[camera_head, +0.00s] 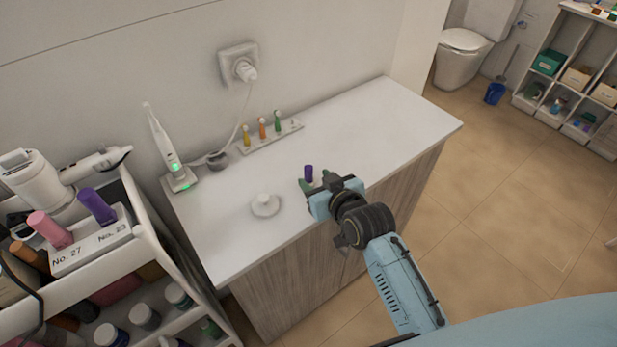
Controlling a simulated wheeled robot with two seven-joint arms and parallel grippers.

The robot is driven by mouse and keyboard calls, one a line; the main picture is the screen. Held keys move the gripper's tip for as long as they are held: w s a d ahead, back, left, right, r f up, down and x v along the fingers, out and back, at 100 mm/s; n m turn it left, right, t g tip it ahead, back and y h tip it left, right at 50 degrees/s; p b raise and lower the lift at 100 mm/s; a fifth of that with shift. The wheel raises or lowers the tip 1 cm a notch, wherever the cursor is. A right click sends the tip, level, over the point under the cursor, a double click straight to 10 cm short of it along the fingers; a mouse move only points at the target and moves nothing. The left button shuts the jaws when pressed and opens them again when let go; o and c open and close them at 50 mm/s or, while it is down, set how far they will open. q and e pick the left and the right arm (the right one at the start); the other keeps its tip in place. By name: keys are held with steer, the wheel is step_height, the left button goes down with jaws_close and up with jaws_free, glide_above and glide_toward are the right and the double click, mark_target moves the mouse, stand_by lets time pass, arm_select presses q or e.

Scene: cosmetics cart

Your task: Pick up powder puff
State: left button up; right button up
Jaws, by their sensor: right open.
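A small white round thing with a knob on top, which looks like the powder puff (265,206), sits on the white counter top (365,135) near its front edge. My right gripper (315,181) reaches in from the lower right and is over the counter's front part, to the right of the puff and apart from it. Its dark green fingers are open. A small purple item (308,172) shows at the fingertips; I cannot tell whether they touch it. My left gripper is not in view.
An electric toothbrush (165,150) stands on its base at the counter's back left. A white holder (270,137) with several small coloured items lies by the wall. A cart (150,245) with bottles and a hair dryer stands at left. The counter's right part is clear.

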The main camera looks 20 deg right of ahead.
mark_target(311, 174)
steer(key=shift+x, duration=2.6)
steer(key=shift+w+d+r, duration=0.1)
steer(key=shift+r, duration=0.05)
steer(key=shift+c, duration=0.5)
jaws_close()
